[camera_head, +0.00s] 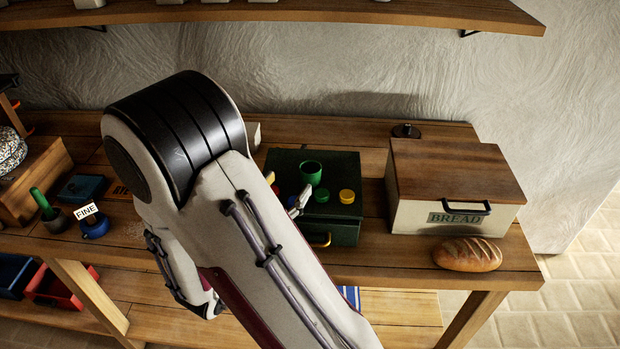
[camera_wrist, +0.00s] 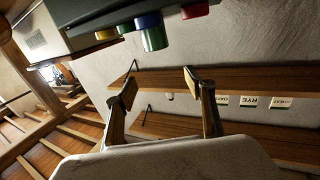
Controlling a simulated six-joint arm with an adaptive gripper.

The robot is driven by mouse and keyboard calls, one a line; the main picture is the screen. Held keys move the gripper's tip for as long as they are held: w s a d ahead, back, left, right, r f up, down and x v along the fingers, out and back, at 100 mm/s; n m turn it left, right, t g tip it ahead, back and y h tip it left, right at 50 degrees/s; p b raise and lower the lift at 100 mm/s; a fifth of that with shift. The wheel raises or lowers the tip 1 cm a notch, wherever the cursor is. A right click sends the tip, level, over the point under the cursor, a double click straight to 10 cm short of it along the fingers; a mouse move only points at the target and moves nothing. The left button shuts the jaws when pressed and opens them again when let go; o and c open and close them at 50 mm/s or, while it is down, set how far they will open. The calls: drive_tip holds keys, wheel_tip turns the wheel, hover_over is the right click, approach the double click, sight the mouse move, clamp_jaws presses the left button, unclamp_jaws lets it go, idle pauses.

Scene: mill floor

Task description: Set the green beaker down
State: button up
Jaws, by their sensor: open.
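The green beaker (camera_head: 311,172) stands upright on top of the dark green box (camera_head: 341,232), behind a blue round piece (camera_head: 321,195). In the wrist view, which is upside down, the beaker (camera_wrist: 154,41) shows partly behind the blue piece near the top edge. My gripper (camera_head: 300,202) is mostly hidden behind my arm in the head view; a fingertip shows at the box, just in front of the beaker.
A yellow piece (camera_head: 346,196) sits right of the blue one. A bread box (camera_head: 455,185) and a loaf (camera_head: 467,254) stand farther right. A blue FINE pot (camera_head: 95,228) is at left. A wall shelf (camera_head: 330,12) hangs above. My arm hides the bench's middle.

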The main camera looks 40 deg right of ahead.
drive_tip(key=w+d+r+n+t+y, duration=0.2)
drive_tip(key=w+d+r+t+y, duration=0.1)
drive_tip(key=w+r+t, duration=0.4)
drive_tip(key=w+d+r+n+t+y, duration=0.3)
drive_tip(key=w+r+t, duration=0.1)
drive_tip(key=w+r, duration=0.4)
drive_tip(key=n+g+y, duration=0.5)
drive_tip(key=n+y, duration=0.8)
drive_tip(key=y, duration=0.3)
approach(319, 172)
drive_tip(key=w+a+r, duration=0.2)
drive_tip(key=w+r, duration=0.1)
drive_tip(key=w, duration=0.1)
wheel_tip(319, 172, down, 3)
drive_tip(key=shift+w+f, duration=0.1)
drive_tip(key=shift+f, duration=0.7)
